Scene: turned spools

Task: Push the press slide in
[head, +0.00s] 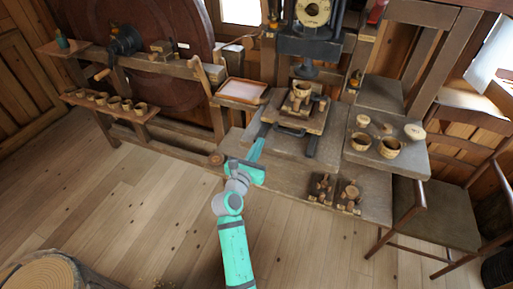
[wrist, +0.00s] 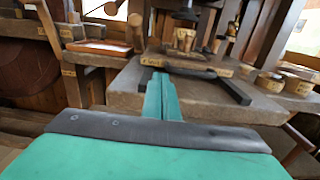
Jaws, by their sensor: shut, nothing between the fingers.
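The press slide (head: 312,122) is a wooden plate on dark rails under the black press (head: 310,42). The slide's front edge, with a dark handle, also shows in the wrist view (wrist: 200,68). The slide appears to stick out toward me. My gripper (head: 265,129) is shut and empty, its teal fingers pointing at the bench just left of and in front of the slide. In the wrist view its fingertips (wrist: 161,78) are near the left rail's end. I cannot tell whether they touch anything.
A shallow tray (head: 242,91) stands left of the press. A grey side table (head: 371,149) at right holds several cups and lids. A shelf of cups (head: 107,103) is at far left.

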